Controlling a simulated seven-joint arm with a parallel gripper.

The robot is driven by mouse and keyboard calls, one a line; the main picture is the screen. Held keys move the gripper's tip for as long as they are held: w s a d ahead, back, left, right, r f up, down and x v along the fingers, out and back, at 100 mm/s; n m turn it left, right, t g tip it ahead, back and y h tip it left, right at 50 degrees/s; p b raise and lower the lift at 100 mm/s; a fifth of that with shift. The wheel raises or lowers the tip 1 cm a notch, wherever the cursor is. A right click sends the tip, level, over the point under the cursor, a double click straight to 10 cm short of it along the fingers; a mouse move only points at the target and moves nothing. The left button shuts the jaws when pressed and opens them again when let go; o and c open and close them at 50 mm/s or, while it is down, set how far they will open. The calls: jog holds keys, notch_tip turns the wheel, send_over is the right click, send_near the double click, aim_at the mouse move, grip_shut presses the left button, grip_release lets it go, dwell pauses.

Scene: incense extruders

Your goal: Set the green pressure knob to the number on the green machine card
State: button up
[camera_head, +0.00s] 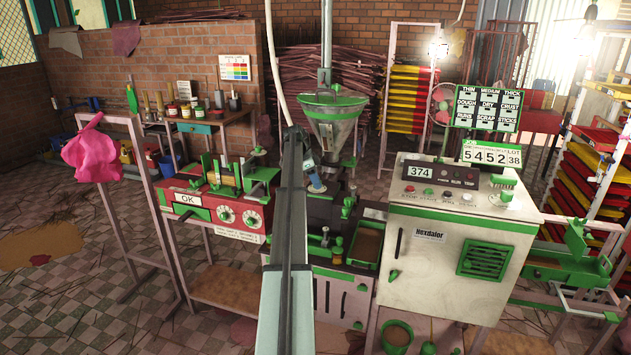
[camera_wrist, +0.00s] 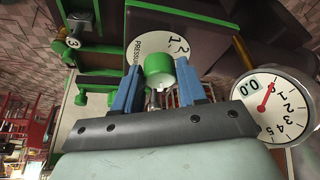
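In the wrist view the green pressure knob (camera_wrist: 160,68) stands on a white dial (camera_wrist: 143,45) lettered PRESSURE, with a 1 and a 2 visible. The rest of the dial's scale is hidden or cut off. The blue fingers of my gripper (camera_wrist: 160,80) are apart, one on each side of the knob; I cannot tell whether they touch it. In the head view my gripper (camera_head: 313,172) is by the funnel machine, and the knob is hidden. A small white round label (camera_wrist: 72,43) shows a 3; I cannot tell whether it belongs to the machine card.
A white gauge (camera_wrist: 272,105) with a red needle is close to the right finger. The steel funnel (camera_head: 333,125) stands behind my gripper. The white cabinet (camera_head: 450,240) is at right and the red machine (camera_head: 220,205) at left, both close to my arm.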

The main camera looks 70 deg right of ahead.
jog(key=o, duration=0.3)
jog(key=shift+o, duration=0.2)
jog(key=v, duration=1.3)
jog(key=shift+w+r, duration=0.2)
jog(key=shift+r, duration=0.15)
